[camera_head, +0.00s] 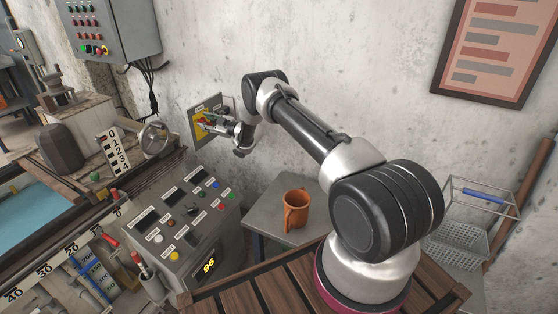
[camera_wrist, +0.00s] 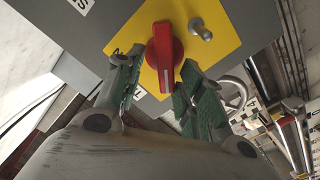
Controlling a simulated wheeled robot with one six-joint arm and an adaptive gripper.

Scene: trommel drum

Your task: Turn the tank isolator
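The tank isolator shows in the wrist view as a red rotary handle (camera_wrist: 164,58) on a yellow plate (camera_wrist: 217,22), fixed to a grey panel. A small metal peg stands on the yellow plate to the right of the handle. My gripper (camera_wrist: 157,75) is open, with one green-padded finger to the left of the handle and the other to its lower right. Gaps show between the fingers and the handle. In the head view the isolator panel (camera_head: 196,116) is on the wall, and my gripper (camera_head: 207,122) is in front of it, partly hiding the handle.
A control console (camera_head: 190,225) with buttons and a "96" display stands below the panel. An orange mug (camera_head: 296,210) stands on a grey side table (camera_head: 262,210). A wire basket (camera_head: 458,245) is at the right.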

